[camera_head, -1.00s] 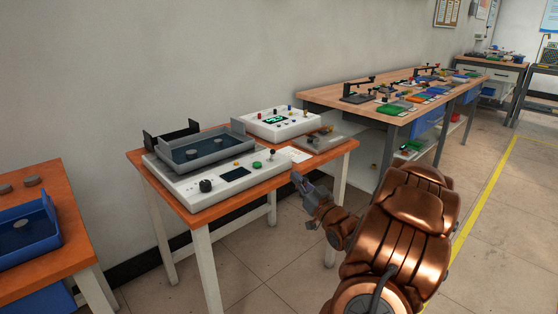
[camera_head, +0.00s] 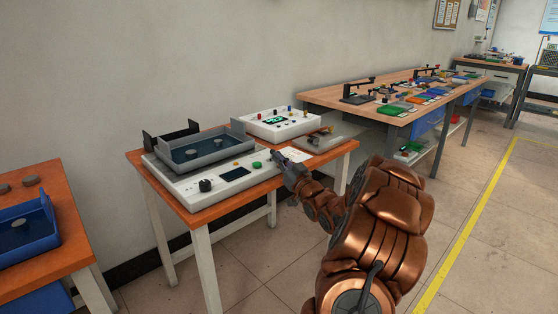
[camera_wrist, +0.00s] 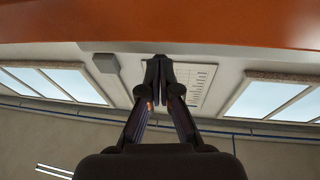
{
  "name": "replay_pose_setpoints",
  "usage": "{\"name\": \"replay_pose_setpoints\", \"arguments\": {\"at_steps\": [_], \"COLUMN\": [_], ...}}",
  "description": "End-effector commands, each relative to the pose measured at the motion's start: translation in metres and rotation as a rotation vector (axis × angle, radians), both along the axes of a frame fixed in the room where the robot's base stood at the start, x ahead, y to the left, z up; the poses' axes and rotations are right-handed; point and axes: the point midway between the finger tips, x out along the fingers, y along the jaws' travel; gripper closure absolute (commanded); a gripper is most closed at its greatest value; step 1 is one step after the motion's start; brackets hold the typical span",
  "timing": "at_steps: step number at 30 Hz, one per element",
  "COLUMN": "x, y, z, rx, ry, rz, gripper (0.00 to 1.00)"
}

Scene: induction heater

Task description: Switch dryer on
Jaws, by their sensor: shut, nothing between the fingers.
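A white control unit (camera_head: 190,190) stands on the small orange-topped table, with a grey tray (camera_head: 205,146) on its back part. Its front panel has a black knob (camera_head: 205,185), a dark display (camera_head: 235,173), a yellow button (camera_head: 236,163) and a green button (camera_head: 257,165). A second white unit (camera_head: 283,124) with a green-lit display stands behind it; no label tells which is the dryer. Contact cannot be told. The wrist view shows the shut fingertips (camera_wrist: 158,64).
A lower orange table (camera_head: 60,240) with a blue tray (camera_head: 28,238) is at left. A long workbench (camera_head: 340,98) stands behind at right. Open floor lies to the right.

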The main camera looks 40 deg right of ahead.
Motion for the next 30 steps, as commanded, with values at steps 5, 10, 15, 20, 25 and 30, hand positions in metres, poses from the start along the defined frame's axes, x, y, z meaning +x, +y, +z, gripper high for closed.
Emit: {"name": "replay_pose_setpoints", "arguments": {"at_steps": [5,10,15,20,25,30], "x": [0.0011,0.0011,0.0013,0.0023,0.0027,0.0034], "y": [-0.0004,-0.0003,-0.0004,-0.0005,-0.0005,-0.0004], "z": [0.0003,0.0001,0.0020,0.0041,0.0043,0.0060], "rx": [0.000,0.000,0.000,0.000,0.001,0.001], "ry": [0.000,0.001,0.011,0.046,0.063,0.082], "rz": [0.000,0.000,0.000,-0.001,-0.001,0.000], "gripper": [1.00,1.00,1.00,1.00,1.00,1.00]}}
